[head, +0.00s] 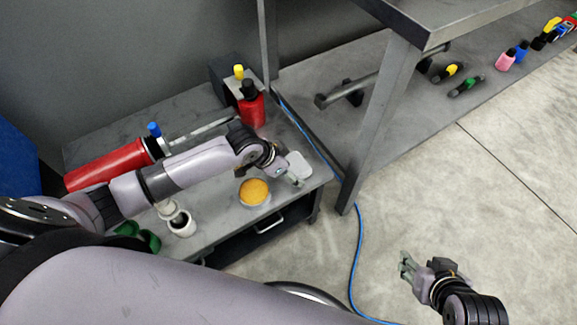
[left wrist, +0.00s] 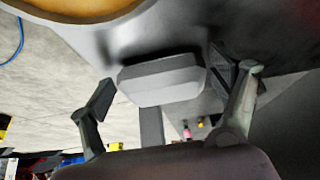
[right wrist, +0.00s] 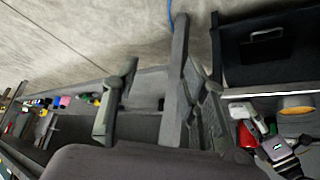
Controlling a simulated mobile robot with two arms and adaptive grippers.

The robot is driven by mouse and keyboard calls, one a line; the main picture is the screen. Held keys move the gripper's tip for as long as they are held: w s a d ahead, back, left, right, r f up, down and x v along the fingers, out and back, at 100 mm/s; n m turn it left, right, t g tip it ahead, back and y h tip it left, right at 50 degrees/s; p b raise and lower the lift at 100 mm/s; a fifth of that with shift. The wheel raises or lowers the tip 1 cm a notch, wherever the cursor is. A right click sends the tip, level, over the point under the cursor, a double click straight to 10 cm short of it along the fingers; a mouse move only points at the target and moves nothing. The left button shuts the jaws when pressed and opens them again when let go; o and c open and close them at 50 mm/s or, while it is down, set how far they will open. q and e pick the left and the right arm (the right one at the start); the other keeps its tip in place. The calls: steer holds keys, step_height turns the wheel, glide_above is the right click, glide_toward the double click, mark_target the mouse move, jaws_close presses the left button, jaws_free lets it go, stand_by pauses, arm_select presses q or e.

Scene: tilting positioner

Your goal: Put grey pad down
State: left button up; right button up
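The grey pad (head: 299,165) is a light, flat, rounded block at the right end of the low grey cabinet top. In the left wrist view the pad (left wrist: 160,82) lies between the two fingers of my left gripper (left wrist: 170,92). A small gap shows on each side, so the fingers look open around it. In the head view my left gripper (head: 288,177) is at the pad's near edge. It looks close to the cabinet top, but exact contact is hidden. My right gripper (head: 405,266) is open and empty above the floor; its spread fingers also show in the right wrist view (right wrist: 160,100).
A round tin with an orange top (head: 254,192) stands just left of the pad. A red bottle (head: 251,110), a red cylinder (head: 108,165) and a white cup (head: 182,224) share the cabinet top. A table leg (head: 380,125) and blue cable (head: 358,250) are to the right.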

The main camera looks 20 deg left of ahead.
arm_select(q)
steer(key=shift+o, duration=0.7)
